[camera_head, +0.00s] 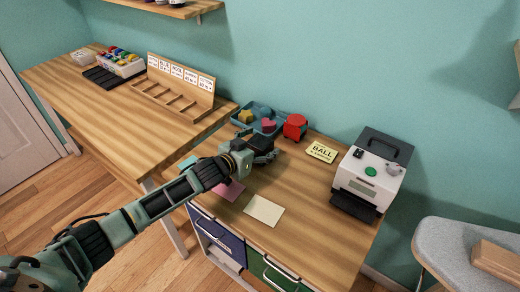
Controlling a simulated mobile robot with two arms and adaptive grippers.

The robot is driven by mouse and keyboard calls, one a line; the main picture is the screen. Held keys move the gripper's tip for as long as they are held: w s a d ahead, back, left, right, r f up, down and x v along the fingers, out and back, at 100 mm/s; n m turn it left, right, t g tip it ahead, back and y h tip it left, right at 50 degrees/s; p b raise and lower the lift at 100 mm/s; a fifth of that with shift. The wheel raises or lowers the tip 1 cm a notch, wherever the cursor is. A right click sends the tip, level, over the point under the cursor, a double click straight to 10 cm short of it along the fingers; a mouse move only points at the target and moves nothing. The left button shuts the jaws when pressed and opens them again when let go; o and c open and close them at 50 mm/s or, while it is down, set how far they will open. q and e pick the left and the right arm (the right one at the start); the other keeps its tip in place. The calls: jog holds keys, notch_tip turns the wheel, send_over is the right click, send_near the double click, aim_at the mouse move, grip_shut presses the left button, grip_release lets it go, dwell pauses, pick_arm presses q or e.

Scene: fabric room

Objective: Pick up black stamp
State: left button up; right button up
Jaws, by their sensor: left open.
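My left gripper (266,152) is over the near desk (315,220), just in front of the blue tray (262,124). It is open. No black stamp can be made out clearly; the dark gripper covers part of the desk there and may hide it. The tray holds a yellow piece (246,116) and a pink piece (268,125). A red object (295,126) stands at the tray's right end. My right gripper does not show.
A yellow card (321,152), a cream sheet (264,210) and a pink sheet (230,190) lie on the desk. A white and black machine (369,172) stands at the right. Further left, another table (110,105) bears a wooden rack (178,90). The desk's front middle is clear.

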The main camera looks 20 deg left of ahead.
pick_arm(q)
jog(key=c, duration=1.3)
